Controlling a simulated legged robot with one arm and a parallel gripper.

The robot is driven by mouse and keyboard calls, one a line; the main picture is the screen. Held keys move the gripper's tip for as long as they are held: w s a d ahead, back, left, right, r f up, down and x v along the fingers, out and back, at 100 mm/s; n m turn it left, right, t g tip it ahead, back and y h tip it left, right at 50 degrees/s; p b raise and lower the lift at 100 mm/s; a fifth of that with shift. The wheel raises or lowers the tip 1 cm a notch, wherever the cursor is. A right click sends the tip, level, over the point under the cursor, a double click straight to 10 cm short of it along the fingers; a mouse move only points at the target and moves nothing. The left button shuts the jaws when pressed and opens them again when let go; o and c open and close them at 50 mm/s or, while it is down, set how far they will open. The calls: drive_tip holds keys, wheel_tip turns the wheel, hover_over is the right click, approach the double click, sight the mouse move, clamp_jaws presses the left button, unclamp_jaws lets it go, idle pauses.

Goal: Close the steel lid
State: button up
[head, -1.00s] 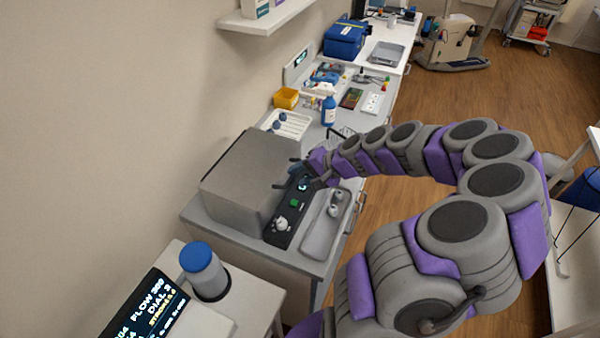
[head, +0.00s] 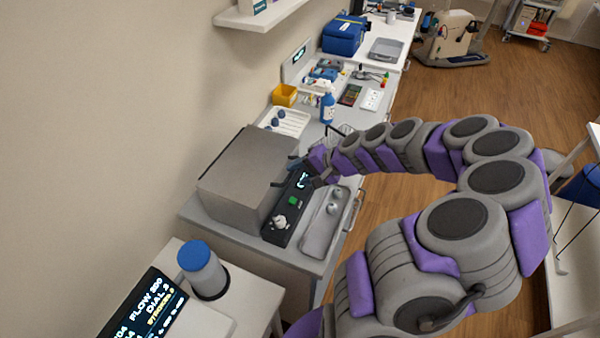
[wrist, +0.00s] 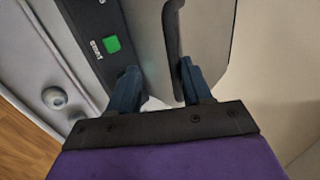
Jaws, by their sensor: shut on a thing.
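The steel lid (head: 245,165) is the grey cover of a box-shaped appliance on the counter. Its plain grey face (wrist: 207,40) also fills the upper right of the wrist view, with a dark bar handle (wrist: 172,35) on it. My gripper (head: 284,172) is at the lid's front edge, above the black control panel. In the wrist view my gripper (wrist: 158,75) has its two blue-grey fingers around the lower end of the handle, with the bar near the right finger. The contact itself is partly hidden. I cannot tell how far the lid stands open.
The black panel (head: 290,212) has a green button, a display and a knob. A grey tray (head: 322,235) lies in front of it. A white rack (head: 290,122) and a blue bottle (head: 327,108) stand beyond. A blue-topped cylinder (head: 203,270) stands near left.

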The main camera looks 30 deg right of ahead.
drive_tip(key=p+v, duration=0.2)
drive_tip(key=v, duration=1.5)
drive_tip(key=shift+d, duration=0.15)
drive_tip(key=shift+s, duration=0.1)
